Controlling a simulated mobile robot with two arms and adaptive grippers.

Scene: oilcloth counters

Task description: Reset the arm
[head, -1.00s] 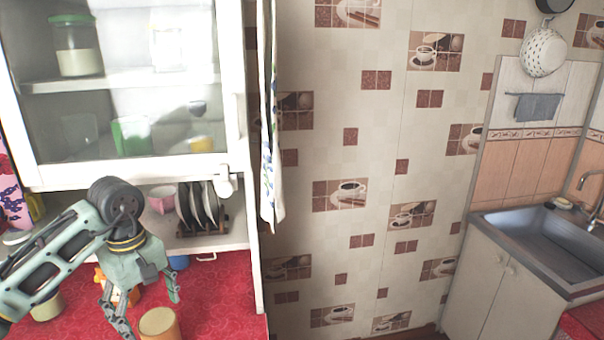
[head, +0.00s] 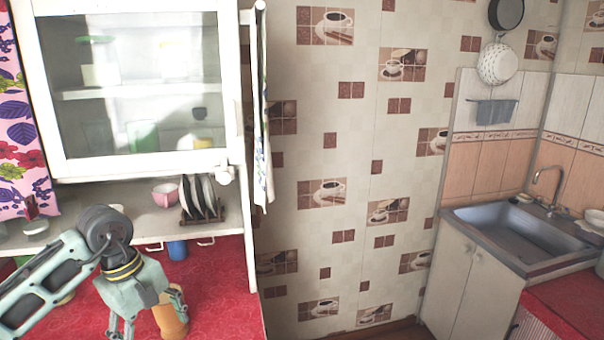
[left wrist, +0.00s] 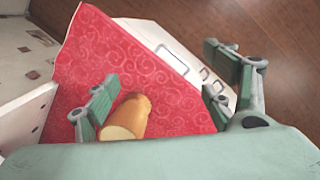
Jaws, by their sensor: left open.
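My left gripper (head: 152,318) is over the red counter (head: 225,290), pointing down, with its fingers spread and nothing between them that it grips. In the left wrist view the gripper (left wrist: 165,92) is open, and the cylinder (left wrist: 128,117) shows below, beside the left finger. I cannot tell the exact gap between them. My right gripper is not in view.
A white glass-front cabinet (head: 232,95) hangs over the counter. Under it are a pink bowl (head: 165,195), a rack of dark plates (head: 200,197) and a blue cup (head: 177,250). A sink (head: 515,235) is at the right. Tiled wall fills the middle.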

